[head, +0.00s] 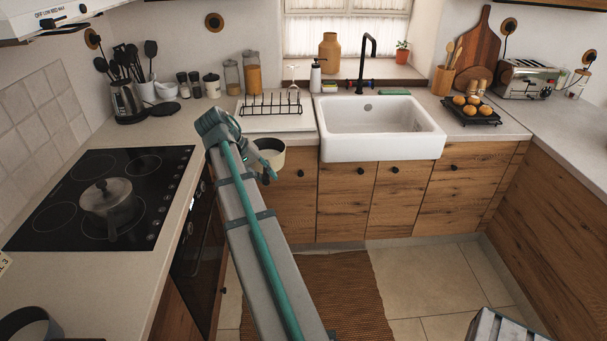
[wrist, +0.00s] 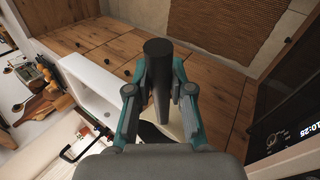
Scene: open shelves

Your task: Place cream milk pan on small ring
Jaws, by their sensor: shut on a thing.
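The cream milk pan (head: 276,159) hangs in the air in front of the cabinets, right of the hob, its dark inside facing up. My gripper (head: 263,171) is shut on its black handle (wrist: 157,68). In the wrist view the handle stands between both fingers, and a cream part of the pan (wrist: 177,127) shows behind them, mostly hidden. The black hob (head: 75,225) at the left has several thin ring outlines. A rear right ring (head: 144,164) looks small and is bare. A grey lidded pot (head: 108,199) stands on the hob's front right part.
A dish rack (head: 270,105) and white sink (head: 375,130) lie behind the pan. A kettle (head: 127,103) and utensils stand behind the hob. A dark pan (head: 30,325) is at the lower left. The rear and left of the hob are clear.

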